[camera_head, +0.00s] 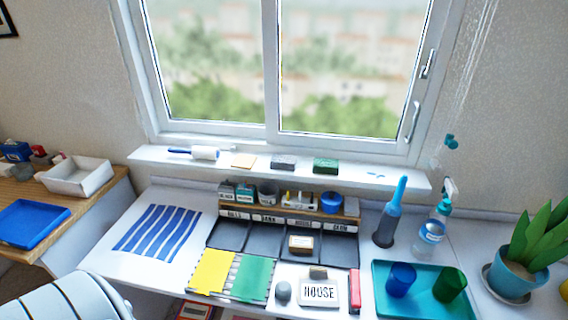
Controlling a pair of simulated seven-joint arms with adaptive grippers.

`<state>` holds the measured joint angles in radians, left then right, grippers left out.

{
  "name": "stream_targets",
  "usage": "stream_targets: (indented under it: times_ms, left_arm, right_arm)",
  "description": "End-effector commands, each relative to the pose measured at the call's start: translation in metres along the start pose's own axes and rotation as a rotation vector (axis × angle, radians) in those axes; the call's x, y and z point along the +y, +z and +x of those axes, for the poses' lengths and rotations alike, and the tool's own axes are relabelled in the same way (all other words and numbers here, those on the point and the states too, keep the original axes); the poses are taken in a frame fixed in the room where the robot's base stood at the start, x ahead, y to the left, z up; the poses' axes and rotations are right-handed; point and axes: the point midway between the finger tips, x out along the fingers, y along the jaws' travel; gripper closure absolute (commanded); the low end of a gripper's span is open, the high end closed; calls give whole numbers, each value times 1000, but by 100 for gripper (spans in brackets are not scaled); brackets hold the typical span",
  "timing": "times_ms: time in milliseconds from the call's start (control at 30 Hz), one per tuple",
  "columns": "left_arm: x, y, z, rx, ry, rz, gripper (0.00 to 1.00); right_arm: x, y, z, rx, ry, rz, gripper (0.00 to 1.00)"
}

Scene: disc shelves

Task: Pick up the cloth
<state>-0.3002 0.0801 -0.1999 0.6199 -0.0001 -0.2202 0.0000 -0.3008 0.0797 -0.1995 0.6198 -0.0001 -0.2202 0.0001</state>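A blue-and-white striped cloth (160,231) lies flat on the left part of the white desk. A yellow sheet (212,272) and a green sheet (245,278) lie side by side near the desk's front edge, over a striped surface. I cannot tell whether these two are cloth. Neither of my grippers is in view.
A dark organizer (231,235) holds small items behind the sheets. A white ribbed object (75,297) fills the lower left.

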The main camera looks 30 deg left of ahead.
Motion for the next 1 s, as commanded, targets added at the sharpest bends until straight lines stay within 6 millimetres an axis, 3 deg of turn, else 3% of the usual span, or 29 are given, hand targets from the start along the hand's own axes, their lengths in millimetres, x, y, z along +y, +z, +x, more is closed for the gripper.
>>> stream_targets:
  times_ms: [233, 300, 1000]
  left_arm:
    - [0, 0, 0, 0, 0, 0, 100]
    - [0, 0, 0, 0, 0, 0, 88]
    - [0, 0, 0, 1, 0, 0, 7]
  right_arm:
    - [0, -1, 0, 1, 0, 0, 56]
    - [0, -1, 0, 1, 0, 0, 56]
    - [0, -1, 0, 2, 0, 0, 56]
